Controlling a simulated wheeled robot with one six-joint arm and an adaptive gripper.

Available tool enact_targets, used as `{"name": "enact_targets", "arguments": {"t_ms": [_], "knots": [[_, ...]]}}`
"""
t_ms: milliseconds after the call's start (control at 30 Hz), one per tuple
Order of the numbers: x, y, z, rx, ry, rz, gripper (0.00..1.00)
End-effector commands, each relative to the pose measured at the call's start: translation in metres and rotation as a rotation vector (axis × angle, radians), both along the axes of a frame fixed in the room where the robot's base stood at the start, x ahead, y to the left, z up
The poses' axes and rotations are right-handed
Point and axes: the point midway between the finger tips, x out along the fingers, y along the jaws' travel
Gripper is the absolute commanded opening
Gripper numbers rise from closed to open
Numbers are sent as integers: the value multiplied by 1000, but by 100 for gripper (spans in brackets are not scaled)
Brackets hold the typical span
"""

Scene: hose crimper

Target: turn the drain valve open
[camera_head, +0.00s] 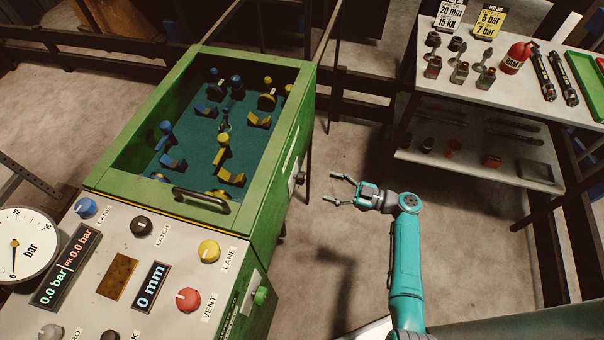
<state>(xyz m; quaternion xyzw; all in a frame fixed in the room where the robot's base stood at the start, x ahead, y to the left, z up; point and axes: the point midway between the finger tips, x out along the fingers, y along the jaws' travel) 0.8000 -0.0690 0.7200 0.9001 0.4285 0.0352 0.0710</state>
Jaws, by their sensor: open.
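The green machine (267,220) stands at left. No part of it is legibly labelled as a drain valve. A small dark knob (299,179) sticks out of its right side wall. A green knob (260,296) sits lower on the same side, near the control panel. I cannot tell which of these, if either, is the drain valve. My gripper (329,187) is open and empty, pointing left toward the machine's side. It is a short way right of the dark knob in the picture and does not appear to touch it.
The control panel (115,270) has a red VENT knob (188,299), a yellow LANE knob (208,250) and a round gauge (25,245). A shelf unit (415,85) with tools and a red bottle (515,58) stands at right. Bare floor lies between.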

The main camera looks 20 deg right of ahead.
Motion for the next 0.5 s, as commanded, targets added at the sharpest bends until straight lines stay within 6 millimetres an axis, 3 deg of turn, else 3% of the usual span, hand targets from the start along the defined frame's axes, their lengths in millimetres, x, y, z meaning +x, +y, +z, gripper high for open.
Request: {"name": "enact_targets", "arguments": {"t_ms": [500], "knots": [[52,65,0,-1,3,2,68]]}}
